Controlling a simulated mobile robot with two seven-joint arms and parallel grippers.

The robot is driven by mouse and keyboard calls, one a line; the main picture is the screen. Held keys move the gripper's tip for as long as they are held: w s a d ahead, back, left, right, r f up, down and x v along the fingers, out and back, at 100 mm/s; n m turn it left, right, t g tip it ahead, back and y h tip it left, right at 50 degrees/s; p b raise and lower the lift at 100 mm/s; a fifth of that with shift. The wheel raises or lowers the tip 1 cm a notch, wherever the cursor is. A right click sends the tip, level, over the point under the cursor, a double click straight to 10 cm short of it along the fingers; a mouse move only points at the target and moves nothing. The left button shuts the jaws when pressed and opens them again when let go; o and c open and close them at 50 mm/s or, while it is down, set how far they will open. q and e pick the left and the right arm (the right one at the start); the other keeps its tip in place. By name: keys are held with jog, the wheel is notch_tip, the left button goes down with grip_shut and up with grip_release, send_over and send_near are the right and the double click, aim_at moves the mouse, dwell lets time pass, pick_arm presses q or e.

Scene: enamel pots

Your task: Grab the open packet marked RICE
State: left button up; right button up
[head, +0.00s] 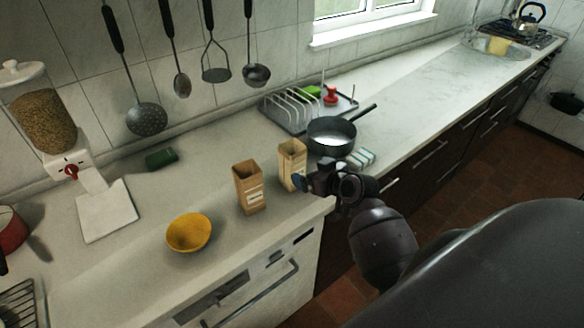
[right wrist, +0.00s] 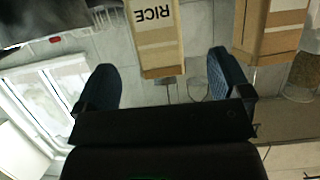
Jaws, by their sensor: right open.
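The cream packet marked RICE (head: 291,168) stands upright on the counter, the right one of two packets, with its top open. In the right wrist view the RICE packet (right wrist: 155,40) appears upside down, its label showing, beyond the space between my fingers. My right gripper (head: 310,178) is open and empty, close to the right of that packet in the head view; both fingers show apart in the right wrist view (right wrist: 161,78). I see no contact with the packet. My left gripper is not in view.
A brown open packet (head: 248,190) stands just left of the RICE packet. A yellow bowl (head: 189,233) is further left. A dark pan (head: 331,137) and pale blocks (head: 359,158) stand behind my right gripper, before a dish rack (head: 290,112).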

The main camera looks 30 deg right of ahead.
aim_at(299, 165)
jog(key=x, duration=0.3)
jog(key=shift+w+f, duration=0.15)
jog(key=shift+w, duration=0.15)
jog(key=x, duration=0.4)
jog(key=shift+w+d+r+p, duration=0.2)
jog(key=shift+r+p, duration=0.05)
jog(key=shift+p, duration=0.1)
jog(key=shift+w+f, duration=0.3)
jog(key=shift+w, duration=0.25)
